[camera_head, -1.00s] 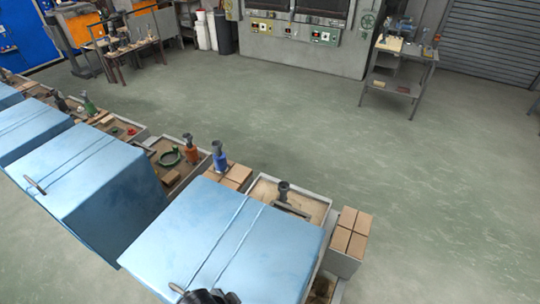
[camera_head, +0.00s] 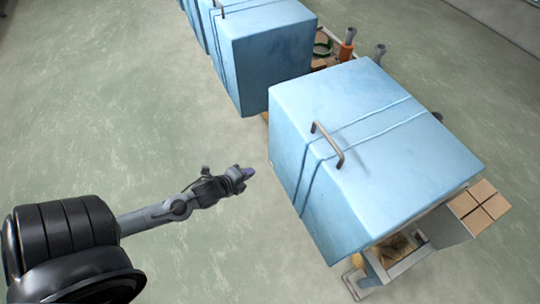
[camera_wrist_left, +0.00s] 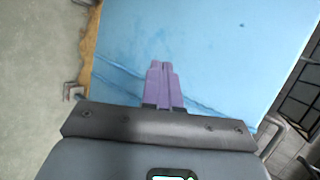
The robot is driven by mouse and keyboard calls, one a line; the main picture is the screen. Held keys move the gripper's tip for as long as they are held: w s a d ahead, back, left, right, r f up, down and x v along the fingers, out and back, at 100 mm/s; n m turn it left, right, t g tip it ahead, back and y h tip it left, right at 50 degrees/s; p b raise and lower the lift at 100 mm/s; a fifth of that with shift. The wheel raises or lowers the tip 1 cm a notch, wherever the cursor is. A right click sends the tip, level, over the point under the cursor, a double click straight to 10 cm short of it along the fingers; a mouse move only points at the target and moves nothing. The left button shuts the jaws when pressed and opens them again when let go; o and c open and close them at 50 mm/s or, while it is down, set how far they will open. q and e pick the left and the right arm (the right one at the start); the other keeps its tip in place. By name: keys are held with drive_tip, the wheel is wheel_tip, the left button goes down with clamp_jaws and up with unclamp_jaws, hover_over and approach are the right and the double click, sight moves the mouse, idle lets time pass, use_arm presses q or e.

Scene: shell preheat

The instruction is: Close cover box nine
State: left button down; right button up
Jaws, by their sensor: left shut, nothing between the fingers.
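The nearest light blue cover box (camera_head: 400,165) fills the right of the head view, with a bent metal handle (camera_head: 327,145) on its top edge. No number shows on it, so I cannot tell whether it is box nine. It looks lowered over a stand. My left gripper (camera_head: 247,172) is to the left of this box, apart from its side in the head view. In the left wrist view its purple fingers (camera_wrist_left: 162,82) are shut together and empty, in front of a blue cover surface (camera_wrist_left: 200,35). My right gripper is not in view.
A second blue cover box (camera_head: 270,55) stands behind the nearest one, with more blue covers beyond it. Brown cartons (camera_head: 480,205) sit at the near box's right corner. Green floor (camera_head: 130,90) is open on the left.

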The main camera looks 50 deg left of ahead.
use_arm(q)
drive_tip(key=w+a+f+m+t+h+b, duration=0.1)
drive_tip(key=w+a+f+m+t+b, duration=0.15)
drive_tip(key=a+f+m+b, duration=0.4)
drive_tip(key=m+t+h+b, duration=0.45)
drive_tip(key=m+b, duration=0.35)
drive_tip(key=m, duration=0.7)
approach(277, 140)
drive_tip(key=shift+h, duration=0.35)
drive_tip(key=x, duration=0.2)
drive_tip(key=b+x, duration=0.1)
drive_tip(key=x, duration=0.1)
drive_tip(key=b+x, duration=0.1)
drive_tip(key=x, duration=0.1)
drive_tip(key=shift+w+a, duration=0.2)
drive_tip(key=shift+w, duration=0.25)
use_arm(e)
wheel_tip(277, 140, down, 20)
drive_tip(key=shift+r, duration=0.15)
use_arm(q)
drive_tip(key=shift+w, duration=0.15)
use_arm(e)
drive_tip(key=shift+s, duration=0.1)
